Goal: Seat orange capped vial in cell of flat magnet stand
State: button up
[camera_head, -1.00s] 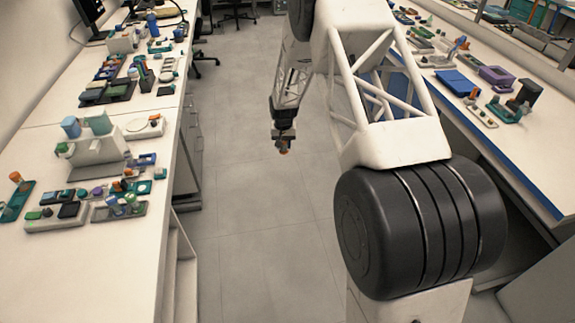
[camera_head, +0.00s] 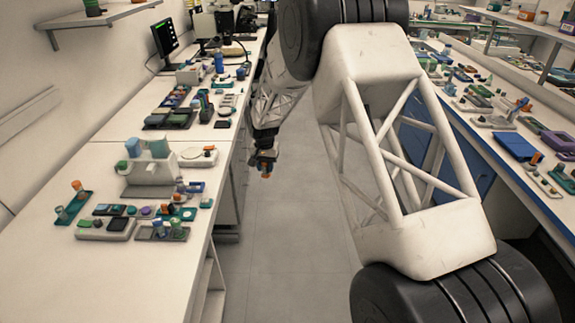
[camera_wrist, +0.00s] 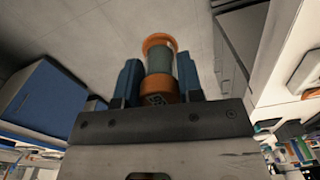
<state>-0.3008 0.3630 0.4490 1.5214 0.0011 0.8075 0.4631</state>
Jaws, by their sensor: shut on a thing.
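My gripper (camera_head: 264,161) hangs over the aisle floor, just right of the left bench edge. In the wrist view its two blue fingers (camera_wrist: 159,84) are shut on a vial with an orange cap and a dark green body (camera_wrist: 160,62). The vial also shows small and orange below the fingers in the head view (camera_head: 266,174). It is held clear of any surface. I cannot make out for certain which piece on the benches is the flat magnet stand.
The left bench (camera_head: 60,275) carries trays, racks and a white device (camera_head: 147,170); its front end is bare. The right bench (camera_head: 520,175) holds a blue tray (camera_head: 517,146) and other labware. A wall shelf (camera_head: 110,17) is at upper left. The aisle floor (camera_head: 300,240) is clear.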

jog(key=s+a+r+n, duration=0.1)
jog(key=s+a, duration=0.6)
jog(key=a, duration=0.6)
jog(key=s+a+r, duration=0.1)
jog(key=s+a, duration=0.7)
jog(key=a, duration=0.6)
jog(key=shift+s+a+r+n, duration=0.2)
jog(key=shift+s+n, duration=0.1)
jog(key=shift+n, duration=0.1)
jog(key=shift+f, duration=0.2)
jog(key=shift+f, duration=2.9)
jog(key=shift+f, duration=0.5)
jog(key=o, duration=1)
jog(key=shift+o, duration=0.5)
